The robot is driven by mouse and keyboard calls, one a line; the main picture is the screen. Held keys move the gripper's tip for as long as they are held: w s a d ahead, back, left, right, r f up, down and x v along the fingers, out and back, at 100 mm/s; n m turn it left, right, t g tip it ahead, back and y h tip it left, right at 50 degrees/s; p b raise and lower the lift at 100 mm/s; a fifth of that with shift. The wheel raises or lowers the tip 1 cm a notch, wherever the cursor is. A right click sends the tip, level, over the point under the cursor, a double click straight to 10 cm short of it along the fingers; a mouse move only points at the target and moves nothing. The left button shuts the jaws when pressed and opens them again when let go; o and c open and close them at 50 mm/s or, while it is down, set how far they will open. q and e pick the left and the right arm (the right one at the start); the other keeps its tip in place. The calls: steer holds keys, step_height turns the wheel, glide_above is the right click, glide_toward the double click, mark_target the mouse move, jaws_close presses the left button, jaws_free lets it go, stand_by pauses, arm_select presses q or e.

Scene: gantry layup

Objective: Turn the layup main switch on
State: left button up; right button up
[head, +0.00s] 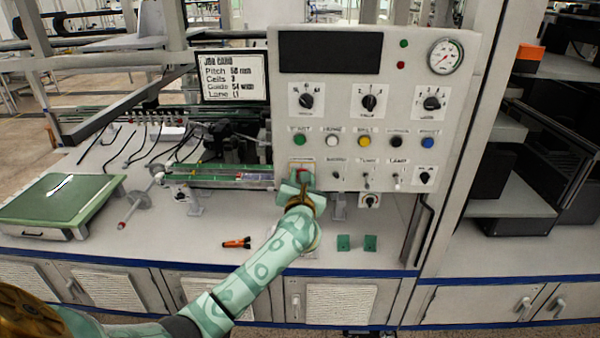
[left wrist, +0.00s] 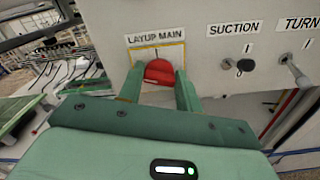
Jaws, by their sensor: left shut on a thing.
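The layup main switch (left wrist: 160,71) is a red knob on a yellow-edged plate under the label "LAYUP MAIN" in the left wrist view. In the head view my left gripper (head: 301,180) reaches up to the panel and covers part of the switch. The knob's exact pointing direction is hard to tell. My right gripper is not in view.
The suction knob (left wrist: 238,66) and the turn toggle (left wrist: 292,67) sit right of the switch. A green-topped box (head: 60,199) stands at the left.

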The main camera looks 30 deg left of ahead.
arm_select(q)
steer(key=shift+d+f+m+p, duration=0.1)
steer(key=shift+f+m+p, duration=0.05)
steer(key=shift+m+p, duration=2.95)
steer(key=shift+d+f+m+p, duration=0.15)
steer(key=shift+m+p, duration=2.15)
steer(key=shift+m, duration=1.5)
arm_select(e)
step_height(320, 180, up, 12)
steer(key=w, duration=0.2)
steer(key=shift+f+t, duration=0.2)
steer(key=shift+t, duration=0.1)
arm_select(q)
steer(key=shift+a, duration=0.1)
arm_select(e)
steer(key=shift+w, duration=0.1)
arm_select(q)
steer(key=o, duration=1)
steer(key=p+v, duration=0.3)
steer(key=v, duration=1.3)
steer(key=shift+p, duration=0.3)
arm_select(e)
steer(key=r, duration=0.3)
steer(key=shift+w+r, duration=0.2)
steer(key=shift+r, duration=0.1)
